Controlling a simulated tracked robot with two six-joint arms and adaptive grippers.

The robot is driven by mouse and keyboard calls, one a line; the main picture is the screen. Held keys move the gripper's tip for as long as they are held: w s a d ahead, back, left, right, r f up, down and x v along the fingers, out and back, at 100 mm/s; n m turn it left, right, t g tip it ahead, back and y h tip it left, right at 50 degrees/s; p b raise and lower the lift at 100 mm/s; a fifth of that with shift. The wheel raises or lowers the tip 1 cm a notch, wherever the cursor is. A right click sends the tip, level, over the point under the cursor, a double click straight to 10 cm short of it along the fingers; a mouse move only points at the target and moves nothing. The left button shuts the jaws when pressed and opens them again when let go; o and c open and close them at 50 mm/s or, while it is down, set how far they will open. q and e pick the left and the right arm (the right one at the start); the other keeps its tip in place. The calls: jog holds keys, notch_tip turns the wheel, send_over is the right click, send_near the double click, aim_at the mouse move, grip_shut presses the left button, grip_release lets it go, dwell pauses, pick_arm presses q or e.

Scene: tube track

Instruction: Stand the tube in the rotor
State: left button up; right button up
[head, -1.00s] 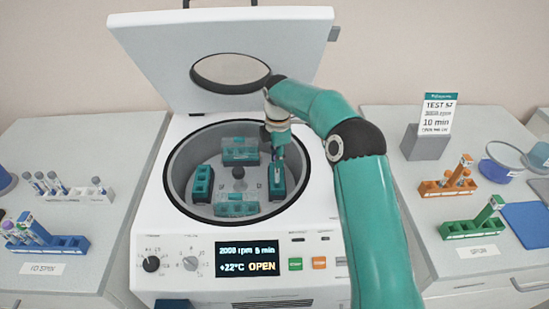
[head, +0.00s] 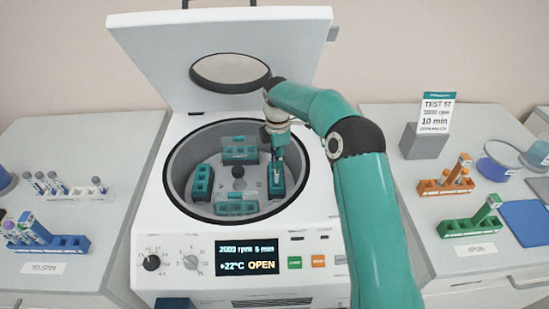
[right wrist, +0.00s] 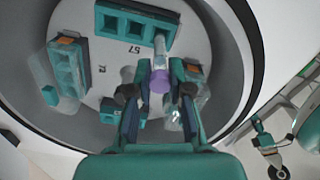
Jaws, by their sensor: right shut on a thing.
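The tube (right wrist: 160,78) has a purple cap and a pale clear body. My right gripper (right wrist: 153,92) is shut on it near the cap. The tube points down at the rotor (head: 238,172), which sits inside the open centrifuge bowl. In the head view my right gripper (head: 278,149) is above the right-hand teal rotor bucket (head: 276,183). In the right wrist view the tube's far end reaches a teal bucket's edge (right wrist: 137,27). I cannot tell whether its tip is inside a hole. My left gripper is not in view.
The centrifuge lid (head: 226,60) is up behind the bowl, and the bowl rim (head: 172,185) surrounds the rotor. A blue rack (head: 70,243) and white rack (head: 85,193) stand at left. Orange (head: 430,187) and green (head: 460,228) racks and a test card (head: 436,113) stand at right.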

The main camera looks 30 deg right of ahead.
jog(key=shift+f, duration=0.35)
jog(key=shift+f, duration=0.3)
jog(key=shift+f+b, duration=0.2)
jog(key=shift+b, duration=0.15)
dwell(0.4)
jog(key=shift+f+b, duration=0.75)
jog(key=shift+f, duration=0.75)
jog(key=o, duration=0.9)
